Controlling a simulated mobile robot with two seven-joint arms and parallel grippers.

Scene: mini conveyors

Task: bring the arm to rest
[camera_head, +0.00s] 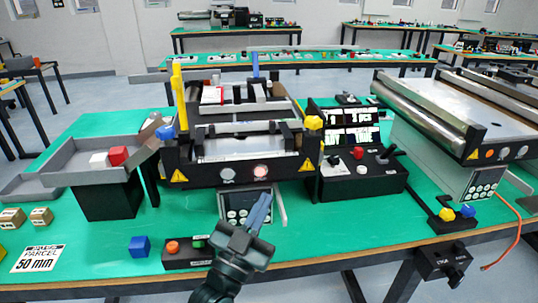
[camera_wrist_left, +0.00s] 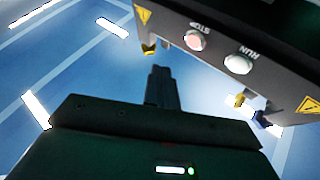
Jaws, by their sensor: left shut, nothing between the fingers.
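My left gripper (camera_head: 261,210) is in the middle foreground of the head view, above the front part of the green table. Its fingers are together and empty, and they point away from me. They cover part of a keypad panel (camera_head: 236,203) under the middle conveyor's front. In the left wrist view the shut fingertips (camera_wrist_left: 160,75) point toward a dark front panel (camera_wrist_left: 200,20) with STOP and RUN buttons. A gap to that panel is hard to judge. My right gripper is not in view.
The green table (camera_head: 355,235) holds the middle conveyor (camera_head: 240,148) and a grey tray (camera_head: 85,177) with red and white blocks. A blue cube (camera_head: 139,246) and a button box (camera_head: 188,253) stand left of my gripper. A joystick box (camera_head: 362,180) stands to its right.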

